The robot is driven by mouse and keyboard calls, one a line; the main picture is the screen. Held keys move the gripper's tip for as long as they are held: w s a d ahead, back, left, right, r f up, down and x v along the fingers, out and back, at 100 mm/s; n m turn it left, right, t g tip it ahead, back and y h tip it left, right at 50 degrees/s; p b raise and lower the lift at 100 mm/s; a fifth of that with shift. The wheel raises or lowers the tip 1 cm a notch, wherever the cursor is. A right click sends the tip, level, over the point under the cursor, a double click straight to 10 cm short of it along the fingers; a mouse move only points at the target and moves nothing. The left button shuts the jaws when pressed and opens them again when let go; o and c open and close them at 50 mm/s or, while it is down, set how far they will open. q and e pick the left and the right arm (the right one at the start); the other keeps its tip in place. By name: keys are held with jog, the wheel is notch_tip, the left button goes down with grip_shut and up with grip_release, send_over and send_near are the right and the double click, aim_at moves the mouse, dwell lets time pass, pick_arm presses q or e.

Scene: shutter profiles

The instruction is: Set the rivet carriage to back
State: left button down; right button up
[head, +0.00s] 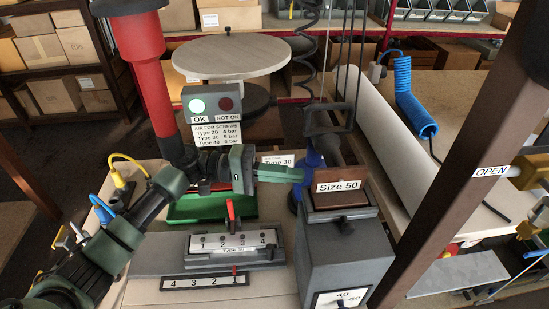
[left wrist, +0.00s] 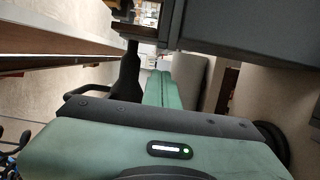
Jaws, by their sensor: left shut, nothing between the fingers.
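No part in view is marked as the rivet carriage, so I cannot tell for sure which it is. A grey machine box (head: 345,258) stands right of centre with a brown block (head: 341,199) on top. The block bears a "Size 50" sign (head: 338,186). My left gripper (head: 302,174) reaches in from the left, its green fingers shut and empty, just left of the block and close to a blue part (head: 313,158). Whether it touches anything cannot be told. The shut fingers also show in the left wrist view (left wrist: 158,88).
A numbered grey fixture (head: 233,242) with red pointers stands below my left arm. Behind it are a green tray (head: 186,211) and a sign panel (head: 213,104) with a lit green lamp. A brown post (head: 455,160) slants on the right, near an "OPEN" label (head: 490,171).

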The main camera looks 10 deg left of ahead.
aim_at(304, 205)
pick_arm(q)
jog(key=shift+s+d+p, duration=0.25)
jog(key=shift+s+p, duration=0.05)
jog(key=shift+s, duration=0.8)
pick_arm(e)
jog(key=shift+r, duration=0.6)
pick_arm(q)
jog(key=s, duration=0.1)
jog(key=s+d, duration=0.1)
jog(key=s, duration=0.3)
jog(key=shift+s+d+p, duration=0.25)
jog(key=shift+d+p, duration=0.1)
jog(key=shift+d, duration=0.05)
jog(key=shift+w, duration=0.1)
pick_arm(e)
jog(key=shift+r, duration=0.35)
